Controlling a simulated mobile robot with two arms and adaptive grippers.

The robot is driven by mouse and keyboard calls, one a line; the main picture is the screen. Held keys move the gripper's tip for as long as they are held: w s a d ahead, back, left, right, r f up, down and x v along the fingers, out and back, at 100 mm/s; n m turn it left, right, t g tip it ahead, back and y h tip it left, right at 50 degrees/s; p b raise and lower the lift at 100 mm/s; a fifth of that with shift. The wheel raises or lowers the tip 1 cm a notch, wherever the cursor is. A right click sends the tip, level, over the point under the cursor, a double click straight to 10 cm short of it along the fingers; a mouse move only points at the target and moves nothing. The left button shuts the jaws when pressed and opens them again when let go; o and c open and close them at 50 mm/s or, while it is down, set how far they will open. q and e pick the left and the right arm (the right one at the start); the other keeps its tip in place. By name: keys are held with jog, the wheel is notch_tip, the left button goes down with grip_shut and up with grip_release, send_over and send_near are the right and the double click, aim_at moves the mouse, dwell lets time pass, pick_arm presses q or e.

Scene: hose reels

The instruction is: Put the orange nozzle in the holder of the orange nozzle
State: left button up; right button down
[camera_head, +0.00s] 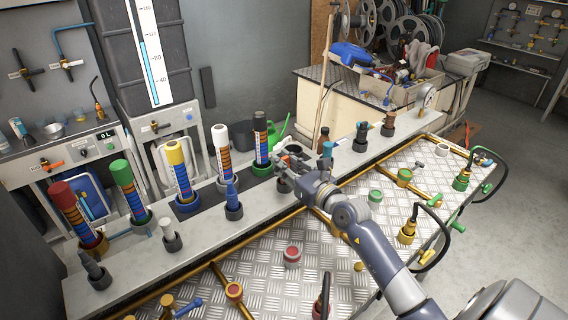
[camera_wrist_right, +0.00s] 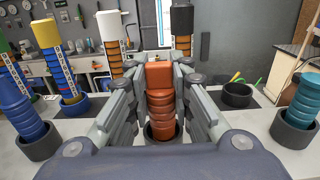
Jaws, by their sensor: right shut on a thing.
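The orange nozzle (camera_wrist_right: 160,95) stands upright between the fingers of my right gripper (camera_wrist_right: 162,88) in the right wrist view. The fingers are shut on it from both sides. Its lower end is at a dark round holder (camera_wrist_right: 149,132) on the grey ledge; I cannot tell whether it is fully seated. In the head view my right gripper (camera_head: 286,165) is over the ledge, and its body hides most of the nozzle and the holder. My left gripper is not in view.
A blue nozzle (camera_head: 233,196) stands left of my gripper and a teal one (camera_head: 327,152) right. Tall cylinders with coloured caps, such as the white-capped one (camera_head: 222,150), line the back row. An empty dark holder (camera_wrist_right: 237,95) is behind right. A metal-plate table (camera_head: 262,272) lies in front.

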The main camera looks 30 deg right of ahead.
jog(key=shift+f, duration=0.4)
jog(key=c, duration=1.4)
grip_release()
jog(key=shift+r, duration=0.1)
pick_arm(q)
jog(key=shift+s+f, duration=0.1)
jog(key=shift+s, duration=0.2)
pick_arm(e)
jog(key=shift+r, duration=0.2)
jog(key=shift+s+f, duration=0.2)
jog(key=shift+s, duration=0.15)
pick_arm(q)
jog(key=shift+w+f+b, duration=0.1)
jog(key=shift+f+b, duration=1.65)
jog(key=shift+b, duration=0.1)
pick_arm(e)
jog(key=s, duration=1.1)
jog(key=shift+s+d+r, duration=0.15)
jog(key=shift+s+d, duration=0.05)
jog(key=shift+d, duration=0.25)
